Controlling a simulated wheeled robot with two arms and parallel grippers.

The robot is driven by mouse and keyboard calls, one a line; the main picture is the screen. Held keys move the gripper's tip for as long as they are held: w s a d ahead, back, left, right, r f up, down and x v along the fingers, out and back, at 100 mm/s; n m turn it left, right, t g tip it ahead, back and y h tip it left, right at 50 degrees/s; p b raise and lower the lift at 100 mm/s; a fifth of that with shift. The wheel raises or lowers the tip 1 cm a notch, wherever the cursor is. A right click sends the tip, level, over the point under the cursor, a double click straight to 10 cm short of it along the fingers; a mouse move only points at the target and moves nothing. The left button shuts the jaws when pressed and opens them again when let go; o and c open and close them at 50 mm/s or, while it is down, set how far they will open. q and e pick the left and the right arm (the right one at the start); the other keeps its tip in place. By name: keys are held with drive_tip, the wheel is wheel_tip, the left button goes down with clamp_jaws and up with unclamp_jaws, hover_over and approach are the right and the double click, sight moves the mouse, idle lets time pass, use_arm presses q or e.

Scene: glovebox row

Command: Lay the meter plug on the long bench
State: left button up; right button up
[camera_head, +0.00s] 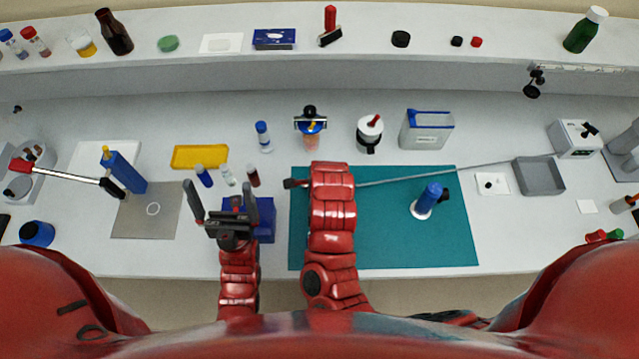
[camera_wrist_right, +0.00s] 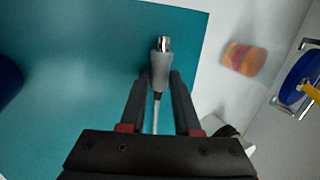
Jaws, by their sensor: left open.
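The meter plug (camera_wrist_right: 161,62) is a grey body with a shiny metal tip. In the right wrist view my right gripper (camera_wrist_right: 161,80) has its fingers on both sides of it, with the tip pointing out beyond them and a thin cable trailing back between them. The plug is over the teal mat, near its edge; its height is unclear. In the head view my red right arm hides the plug, and a grey cable (camera_head: 430,175) runs right from there. The long bench (camera_head: 370,98) is pale grey.
A grey tray (camera_head: 539,176) and a white box (camera_head: 574,138) are at right. The mat's right part is mostly free.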

drive_tip(key=o, duration=0.5)
drive_tip(key=shift+s+r+b, duration=0.15)
drive_tip(key=shift+r+b, duration=0.15)
drive_tip(key=shift+r, duration=0.3)
drive_tip(key=p+v, duration=0.9)
drive_tip(key=v, duration=0.7)
drive_tip(key=shift+s, duration=0.1)
drive_tip(key=shift+s, duration=0.1)
